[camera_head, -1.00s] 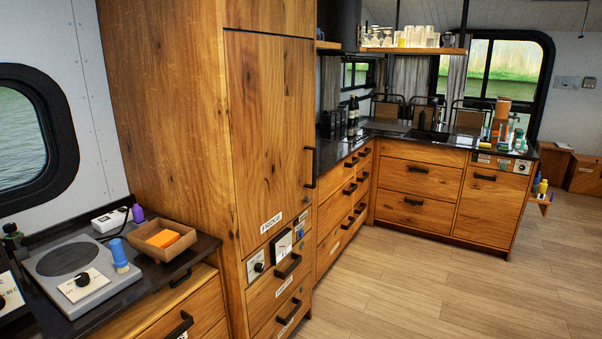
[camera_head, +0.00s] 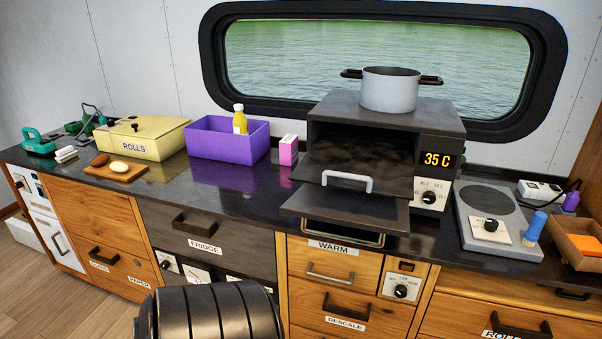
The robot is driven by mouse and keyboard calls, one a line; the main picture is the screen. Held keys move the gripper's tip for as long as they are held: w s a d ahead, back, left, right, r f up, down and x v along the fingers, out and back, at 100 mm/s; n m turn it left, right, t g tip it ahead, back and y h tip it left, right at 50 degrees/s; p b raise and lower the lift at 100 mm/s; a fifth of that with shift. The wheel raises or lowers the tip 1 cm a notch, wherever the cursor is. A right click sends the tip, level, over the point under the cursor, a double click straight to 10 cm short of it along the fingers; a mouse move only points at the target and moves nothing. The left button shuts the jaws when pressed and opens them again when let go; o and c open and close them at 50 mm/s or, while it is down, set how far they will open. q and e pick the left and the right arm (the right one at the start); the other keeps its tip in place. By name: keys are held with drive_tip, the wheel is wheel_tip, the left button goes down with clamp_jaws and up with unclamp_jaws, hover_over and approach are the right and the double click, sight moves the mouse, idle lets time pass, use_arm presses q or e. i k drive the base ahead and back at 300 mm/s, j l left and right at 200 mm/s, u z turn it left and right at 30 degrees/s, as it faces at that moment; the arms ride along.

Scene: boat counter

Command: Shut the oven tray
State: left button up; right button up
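The oven (camera_head: 455,125) is a dark box on the counter below the window, with its front open. A dark flat panel with a pale handle (camera_head: 347,181) slopes in its opening. Below it, a second dark flat piece, apparently the oven tray (camera_head: 345,209), sticks out forward past the oven front, with a metal bar handle (camera_head: 343,234) at its front edge. The tray reaches to about the counter's front edge. How far it goes inside is hidden.
A grey pot (camera_head: 389,92) stands on the oven. A purple bin (camera_head: 228,142), a pink-white box (camera_head: 288,150) and a yellow rolls box (camera_head: 140,138) are left. Drawers (camera_head: 330,275) below are shut.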

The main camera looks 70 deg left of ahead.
sight(374, 164)
drive_tip(key=u, duration=1.7)
